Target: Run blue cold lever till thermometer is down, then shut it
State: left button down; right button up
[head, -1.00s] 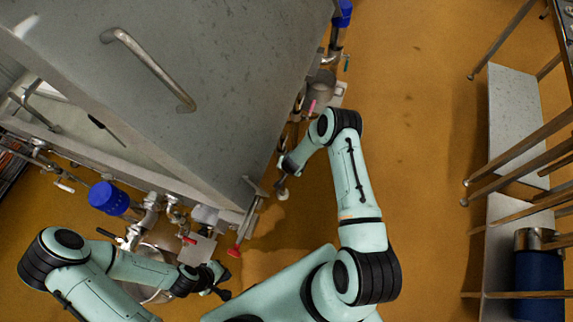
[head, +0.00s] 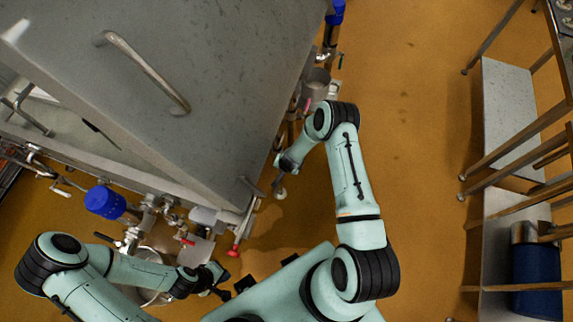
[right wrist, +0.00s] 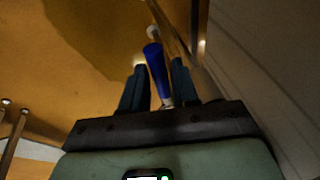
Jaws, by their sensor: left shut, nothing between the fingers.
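In the right wrist view a blue lever handle (right wrist: 156,68) lies between the two fingers of my right gripper (right wrist: 158,78). The fingers stand apart, with a visible gap on the left side of the handle; I cannot tell whether they touch it. In the head view my right gripper (head: 281,178) is beside the lower right side of the big grey metal vat, and the blue handle cannot be made out there. My left gripper (head: 215,279) is shut and empty near the front pipework. I cannot make out a thermometer reading.
The grey vat (head: 220,80) with a bar handle fills the upper left. A red-handled lever (head: 234,250) and a blue-capped fitting (head: 104,201) are at its front. A rack (head: 507,130) stands at the right. Orange floor (head: 415,150) between is clear.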

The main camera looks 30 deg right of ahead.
jog(key=v, duration=1.2)
jog(key=shift+s+f, duration=0.1)
jog(key=shift+f, duration=0.05)
dwell(0.6)
jog(key=s+a+f+n+g+y, duration=0.2)
jog(key=s+a, duration=0.4)
jog(key=s, duration=0.4)
jog(key=s+a+f+n+g+y, duration=0.2)
jog(key=s+a+n, duration=0.2)
jog(key=s, duration=0.7)
jog(key=a, duration=0.2)
jog(key=shift+s+a+y, duration=0.35)
jog(key=shift+a+y, duration=0.05)
